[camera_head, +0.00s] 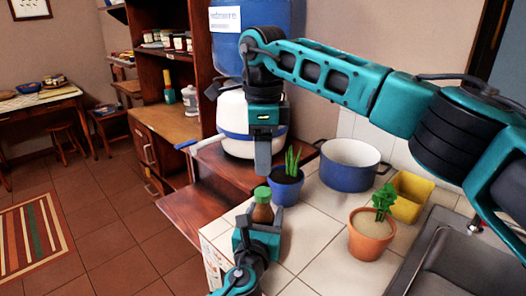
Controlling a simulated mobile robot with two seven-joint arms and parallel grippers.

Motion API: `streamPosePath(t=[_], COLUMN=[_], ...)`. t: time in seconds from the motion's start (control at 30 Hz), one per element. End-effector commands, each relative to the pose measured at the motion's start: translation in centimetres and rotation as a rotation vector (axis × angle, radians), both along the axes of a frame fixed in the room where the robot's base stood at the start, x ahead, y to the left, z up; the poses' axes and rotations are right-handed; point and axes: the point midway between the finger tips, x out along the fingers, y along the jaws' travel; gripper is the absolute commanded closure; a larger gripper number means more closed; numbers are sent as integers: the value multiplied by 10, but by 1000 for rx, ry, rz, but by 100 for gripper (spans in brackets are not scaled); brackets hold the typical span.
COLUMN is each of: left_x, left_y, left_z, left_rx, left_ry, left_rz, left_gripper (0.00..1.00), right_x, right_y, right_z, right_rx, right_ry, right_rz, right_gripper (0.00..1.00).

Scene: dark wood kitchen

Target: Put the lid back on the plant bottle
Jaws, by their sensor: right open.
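The plant bottle (262,213) is a small brown bottle standing upright near the counter's front left corner. A green lid (262,193) sits on its top; whether it is fully seated is too small to tell. My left gripper (258,226) comes up from below and is around the lower part of the bottle, which hides between its fingers. My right gripper (263,168) points down just above the lid, open, empty and apart from it. Its fingers overlap in this view.
A blue pot with a spiky plant (286,190) stands close right of the bottle. Behind are a blue cooking pot (349,173) and a yellow container (409,197). A terracotta pot (371,245) stands near the sink (456,262). White tiles between them are clear.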

Motion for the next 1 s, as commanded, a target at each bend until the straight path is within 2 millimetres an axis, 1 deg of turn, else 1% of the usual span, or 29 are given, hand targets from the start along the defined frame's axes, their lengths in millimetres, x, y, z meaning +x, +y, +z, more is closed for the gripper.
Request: streamPosePath(t=[0.23, 0.33, 0.7, 0.83, 1.0], left_x=[0, 0, 0, 0, 0], left_y=[0, 0, 0, 0, 0], left_z=[0, 0, 0, 0, 0], left_rx=[0, 0, 0, 0, 0], left_ry=[1, 1, 1, 1, 1], left_rz=[0, 0, 0, 0, 0], left_gripper=[100, 100, 100, 100, 100], right_x=[0, 0, 0, 0, 0], right_y=[0, 0, 0, 0, 0], right_z=[-1, -7, -62, -74, -80], right_rx=[0, 0, -2, 0, -1], right_ry=[0, 1, 3, 2, 1], right_rz=[-3, -3, -5, -5, -5], right_gripper=[41, 41, 41, 41, 41])
